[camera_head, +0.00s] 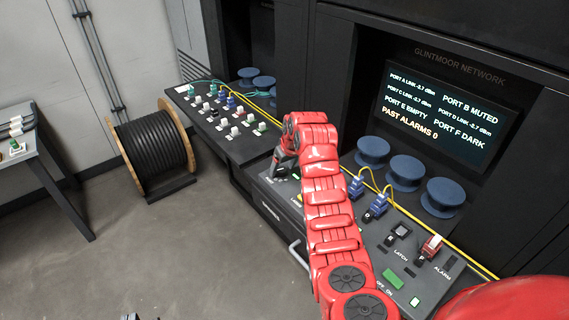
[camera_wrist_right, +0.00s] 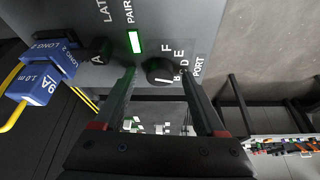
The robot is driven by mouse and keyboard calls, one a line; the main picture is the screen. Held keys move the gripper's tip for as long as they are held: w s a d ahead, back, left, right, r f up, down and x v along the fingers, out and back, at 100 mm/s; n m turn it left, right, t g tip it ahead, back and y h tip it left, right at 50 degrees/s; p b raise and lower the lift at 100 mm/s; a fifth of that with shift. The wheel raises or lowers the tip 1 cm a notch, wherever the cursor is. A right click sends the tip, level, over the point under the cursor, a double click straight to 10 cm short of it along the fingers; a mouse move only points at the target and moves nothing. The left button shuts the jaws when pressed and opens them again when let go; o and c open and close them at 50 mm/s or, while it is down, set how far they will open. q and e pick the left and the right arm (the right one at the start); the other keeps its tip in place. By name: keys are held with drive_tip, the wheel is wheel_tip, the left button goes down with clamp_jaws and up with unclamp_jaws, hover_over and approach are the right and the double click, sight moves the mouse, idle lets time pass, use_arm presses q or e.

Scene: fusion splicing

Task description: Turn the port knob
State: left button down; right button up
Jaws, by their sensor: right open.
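The port knob (camera_wrist_right: 159,71) is a small round black knob with a white pointer line, on the grey panel beside the word PORT and a ring of letters. In the right wrist view my right gripper (camera_wrist_right: 158,76) is open, with one finger on each side of the knob. I cannot tell whether either finger touches it. In the head view my red right arm reaches to the panel's left part, where the right gripper (camera_head: 284,163) hides the knob. Small dark tips at the bottom edge of the head view may be my left gripper (camera_head: 140,316); their state is unclear.
A lit green-white PAIR indicator (camera_wrist_right: 134,41) and blue connectors (camera_wrist_right: 48,62) with yellow cable sit beside the knob. Blue spools (camera_head: 407,172) stand behind the panel under a status screen (camera_head: 437,113). A cable drum (camera_head: 152,150) stands on the open floor at left.

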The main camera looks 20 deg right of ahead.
drive_tip(key=b+v, duration=0.2)
drive_tip(key=v, duration=0.3)
drive_tip(key=shift+w+d, duration=0.1)
drive_tip(key=a+p+v, duration=0.1)
drive_tip(key=p+v, duration=0.4)
drive_tip(key=v, duration=0.7)
drive_tip(key=shift+d+r, duration=0.15)
drive_tip(key=shift+d, duration=0.3)
drive_tip(key=shift+s, duration=0.2)
